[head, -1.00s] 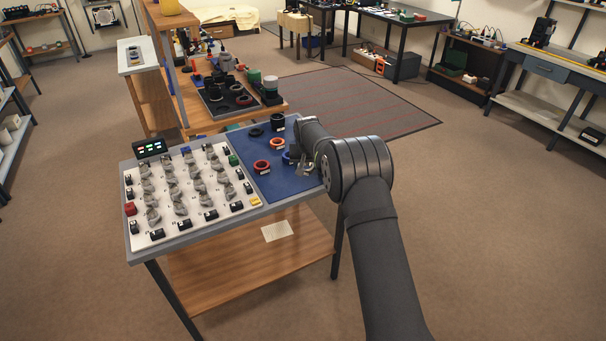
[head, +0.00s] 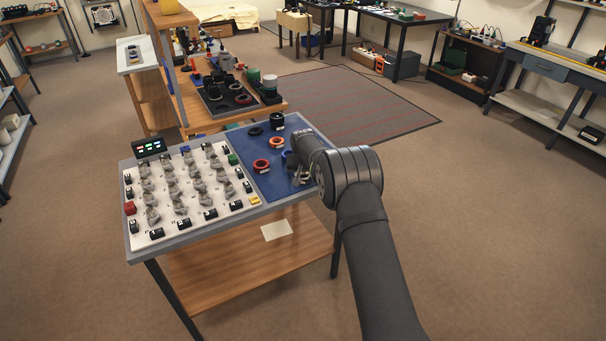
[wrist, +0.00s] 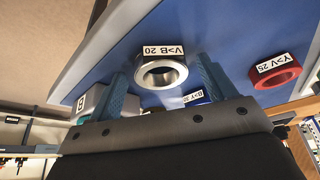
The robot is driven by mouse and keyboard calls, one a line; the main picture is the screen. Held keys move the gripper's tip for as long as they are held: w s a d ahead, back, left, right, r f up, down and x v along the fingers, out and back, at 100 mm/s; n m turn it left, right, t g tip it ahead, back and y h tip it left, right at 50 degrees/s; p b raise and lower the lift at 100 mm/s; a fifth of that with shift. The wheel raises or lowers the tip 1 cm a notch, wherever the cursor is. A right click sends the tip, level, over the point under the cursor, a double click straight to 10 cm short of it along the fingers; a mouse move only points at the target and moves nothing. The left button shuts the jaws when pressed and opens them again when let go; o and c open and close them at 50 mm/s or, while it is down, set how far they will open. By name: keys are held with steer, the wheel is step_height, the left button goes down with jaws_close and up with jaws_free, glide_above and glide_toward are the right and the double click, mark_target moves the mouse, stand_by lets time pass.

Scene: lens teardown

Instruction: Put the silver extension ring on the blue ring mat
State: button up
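The silver extension ring (wrist: 161,73) shows in the wrist view with a white label reading "V>B 20". It appears to lie on the blue ring mat (wrist: 225,50), near the mat's edge. My gripper (wrist: 162,68) is open, with one blue finger on each side of the ring and a visible gap at both. In the head view my gripper (head: 301,179) is low over the right part of the blue mat (head: 272,186), and the arm hides much of that area.
A red ring (wrist: 275,71) lies beside the silver one; it also shows in the head view (head: 261,166). An orange ring (head: 276,142), a black ring (head: 256,131) and a black cylinder (head: 277,122) stand farther back. A white knob panel (head: 185,200) fills the bench's left side.

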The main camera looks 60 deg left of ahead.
mark_target(303, 176)
steer(key=shift+d+r, duration=0.1)
steer(key=shift+r, duration=0.5)
steer(key=v, duration=1.1)
steer(key=shift+f, duration=0.1)
steer(key=x, duration=1.2)
steer(key=shift+f, duration=0.15)
step_height(303, 176, up, 3)
steer(key=shift+s+f, duration=0.1)
steer(key=shift+f, duration=0.1)
steer(key=shift+r, duration=0.4)
